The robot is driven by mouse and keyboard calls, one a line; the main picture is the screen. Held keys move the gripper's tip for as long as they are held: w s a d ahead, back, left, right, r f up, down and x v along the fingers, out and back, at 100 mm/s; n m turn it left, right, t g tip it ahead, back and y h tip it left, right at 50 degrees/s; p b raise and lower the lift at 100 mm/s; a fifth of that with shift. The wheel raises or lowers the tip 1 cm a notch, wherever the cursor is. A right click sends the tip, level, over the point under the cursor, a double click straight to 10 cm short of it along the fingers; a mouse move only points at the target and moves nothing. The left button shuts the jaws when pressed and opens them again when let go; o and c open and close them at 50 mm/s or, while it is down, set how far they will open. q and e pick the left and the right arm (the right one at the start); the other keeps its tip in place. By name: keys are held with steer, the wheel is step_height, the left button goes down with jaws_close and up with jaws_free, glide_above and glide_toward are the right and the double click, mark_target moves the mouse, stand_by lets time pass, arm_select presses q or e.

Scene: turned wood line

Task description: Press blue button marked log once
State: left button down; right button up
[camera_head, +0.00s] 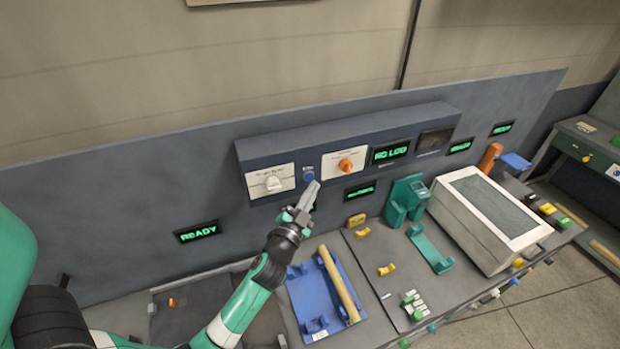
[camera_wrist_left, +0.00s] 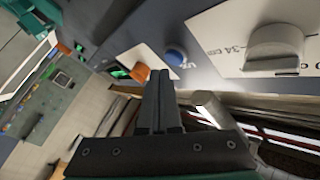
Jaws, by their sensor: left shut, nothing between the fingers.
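The blue button (camera_head: 308,176) sits on the grey control box between a white-knob panel and an orange-knob panel. It also shows in the left wrist view (camera_wrist_left: 175,56) as a round blue cap with small lettering beside it, partly unreadable. My left gripper (camera_head: 314,187) is shut and empty, its fingertips just below the button in the head view. In the left wrist view the closed fingers (camera_wrist_left: 161,76) point toward the panel, with the tips a little below and left of the button. I cannot tell the exact gap in depth. My right gripper is not in view.
A white knob (camera_head: 273,184) is left of the button and an orange knob (camera_head: 346,165) is right of it. A green display (camera_head: 390,152) reads "NO LOG". Below is a blue tray (camera_head: 305,299) with a wooden rod (camera_head: 339,285). A green fixture (camera_head: 407,200) stands right.

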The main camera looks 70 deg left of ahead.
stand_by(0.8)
arm_select(q)
steer(key=shift+a, duration=0.4)
steer(key=shift+a, duration=0.4)
stand_by(0.5)
steer(key=shift+d, duration=0.8)
